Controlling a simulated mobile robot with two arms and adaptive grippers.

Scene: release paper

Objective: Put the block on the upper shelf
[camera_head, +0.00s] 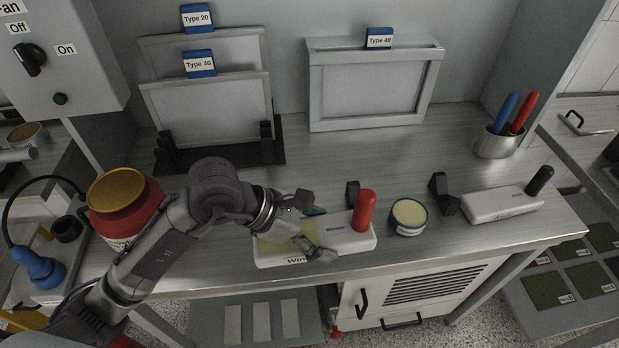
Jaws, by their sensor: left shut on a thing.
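My left gripper (314,228) reaches in from the left over the front middle of the grey worktop (345,165). It is shut on a pale yellow thing (298,238), mostly hidden by the fingers, with a teal edge showing near the upper finger. I cannot tell for sure if this is the block. It is above or against a long white block-shaped tool (345,241) with a red handle (364,211); I cannot tell if they touch. My right gripper is not in view. I cannot tell which surface is the upper shelf.
A red jar (127,209) is left. Framed panels (208,113) (373,87) stand behind, beside a pen cup (497,143). A low shelf (209,325) lies below the worktop.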

